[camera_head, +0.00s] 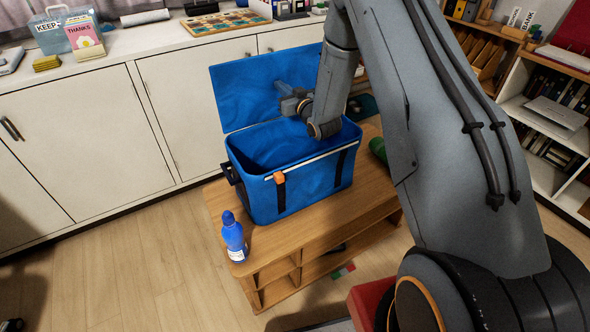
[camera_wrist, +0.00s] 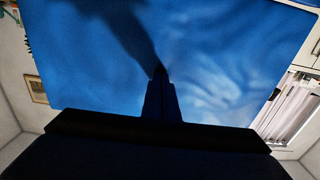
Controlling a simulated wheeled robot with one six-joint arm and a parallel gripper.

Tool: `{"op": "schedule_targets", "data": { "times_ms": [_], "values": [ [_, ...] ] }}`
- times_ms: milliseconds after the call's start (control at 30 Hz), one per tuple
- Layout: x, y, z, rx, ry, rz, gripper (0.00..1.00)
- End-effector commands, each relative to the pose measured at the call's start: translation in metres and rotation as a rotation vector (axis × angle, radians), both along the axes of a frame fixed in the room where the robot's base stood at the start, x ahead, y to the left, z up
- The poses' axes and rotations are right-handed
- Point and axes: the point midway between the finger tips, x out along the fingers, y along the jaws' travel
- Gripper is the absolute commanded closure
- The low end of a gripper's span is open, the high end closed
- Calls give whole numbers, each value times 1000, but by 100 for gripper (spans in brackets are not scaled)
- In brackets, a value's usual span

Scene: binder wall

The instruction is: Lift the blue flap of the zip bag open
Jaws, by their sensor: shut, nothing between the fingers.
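The blue zip bag (camera_head: 310,196) stands on a low wooden bench, and its top is open. Its blue flap (camera_head: 243,93) is raised, standing up at the back and leaning slightly backward. The flap also fills most of the wrist view (camera_wrist: 215,60). An orange zip pull (camera_head: 279,177) sits on the front rim near a dark strap. My gripper (camera_head: 283,92) is shut and empty, in front of the inner face of the raised flap. In the wrist view my gripper (camera_wrist: 159,72) points at the flap; I cannot tell whether it touches.
A blue bottle (camera_head: 233,236) stands on the bench (camera_head: 300,246) left of the bag. A green object (camera_head: 378,150) lies right of the bag. White cabinets (camera_head: 70,135) stand behind, with items on top. A shelf (camera_head: 560,130) stands at right.

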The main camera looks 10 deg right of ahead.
Motion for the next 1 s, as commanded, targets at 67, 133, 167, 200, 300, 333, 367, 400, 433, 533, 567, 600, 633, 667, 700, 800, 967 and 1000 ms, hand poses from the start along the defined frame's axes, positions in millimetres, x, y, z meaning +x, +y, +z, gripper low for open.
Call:
{"op": "schedule_targets", "data": {
  "times_ms": [67, 133, 167, 200, 300, 333, 367, 400, 433, 533, 567, 600, 633, 667, 700, 800, 967, 1000],
  "values": [
    [3, 1, -1, 0, -1, 0, 100],
    [4, 1, -1, 0, 1, -1, 100],
    [4, 1, 0, 0, 1, -1, 100],
    [3, 1, 0, 0, 1, -1, 100],
    [-1, -1, 1, 0, 0, 0, 100],
    [-4, -1, 1, 0, 0, 0, 100],
    [-6, -2, 1, 0, 1, 0, 100],
    [-9, -3, 1, -2, 2, 0, 100],
    [-11, -3, 1, -2, 2, 0, 100],
    [-18, -6, 1, -1, 0, 0, 100],
    [-20, -6, 1, -1, 1, 0, 100],
    [-23, -7, 1, -1, 1, 0, 100],
    [-25, -8, 1, -1, 2, 0, 100],
    [-27, -9, 1, -1, 2, 0, 100],
    [-30, -10, 1, 0, 1, 0, 100],
    [-36, -12, 1, 0, 1, -1, 100],
    [-47, -15, 1, 0, 0, -1, 100],
    [-50, -16, 1, 0, 1, -1, 100]
  ]
}}
